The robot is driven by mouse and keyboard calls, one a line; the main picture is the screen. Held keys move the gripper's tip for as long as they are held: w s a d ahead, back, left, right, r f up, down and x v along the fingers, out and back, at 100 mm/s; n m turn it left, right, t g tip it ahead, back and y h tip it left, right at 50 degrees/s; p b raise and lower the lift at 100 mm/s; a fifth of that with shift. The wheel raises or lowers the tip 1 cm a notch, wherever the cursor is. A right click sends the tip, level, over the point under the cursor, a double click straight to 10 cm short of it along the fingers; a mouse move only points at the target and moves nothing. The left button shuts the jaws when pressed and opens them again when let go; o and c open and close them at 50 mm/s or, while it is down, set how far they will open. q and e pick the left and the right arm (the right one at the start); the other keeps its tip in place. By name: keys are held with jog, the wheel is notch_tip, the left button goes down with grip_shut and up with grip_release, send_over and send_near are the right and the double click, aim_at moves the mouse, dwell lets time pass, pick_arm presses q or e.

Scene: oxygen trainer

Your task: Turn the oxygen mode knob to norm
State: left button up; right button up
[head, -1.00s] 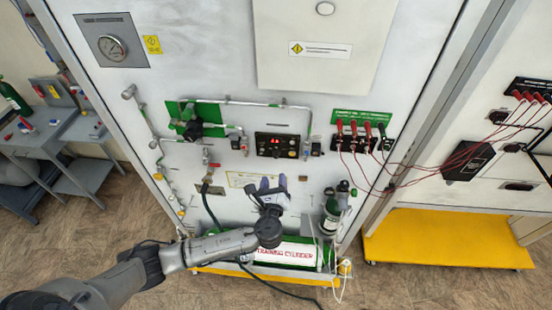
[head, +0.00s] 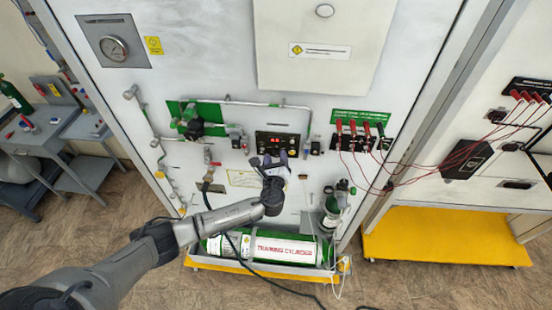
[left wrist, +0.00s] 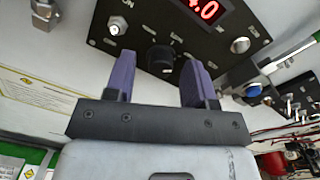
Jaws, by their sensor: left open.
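A black control panel (head: 262,141) with a lit red display is on the white wall unit. In the left wrist view the panel (left wrist: 92,30) carries a round black knob (left wrist: 160,58) below the display, with small white markings I cannot read fully. My left gripper (head: 274,158) is at the lower edge of the panel, its purple fingers pointing up at it. In the left wrist view the gripper (left wrist: 158,72) is open, and the knob shows between its two fingers; I cannot tell the remaining depth gap. The knob's pointer direction is not clear. My right gripper is out of view.
Silver switches (left wrist: 118,25) flank the knob. Red plugs and wires (head: 366,130) are to the right of the panel. A green training cylinder (head: 220,246) lies low in front, with a dark hose nearby. Pipes and valves (head: 193,127) are to the left.

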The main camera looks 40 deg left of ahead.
pick_arm(q)
jog(key=shift+c, duration=0.5)
jog(key=c, duration=0.8)
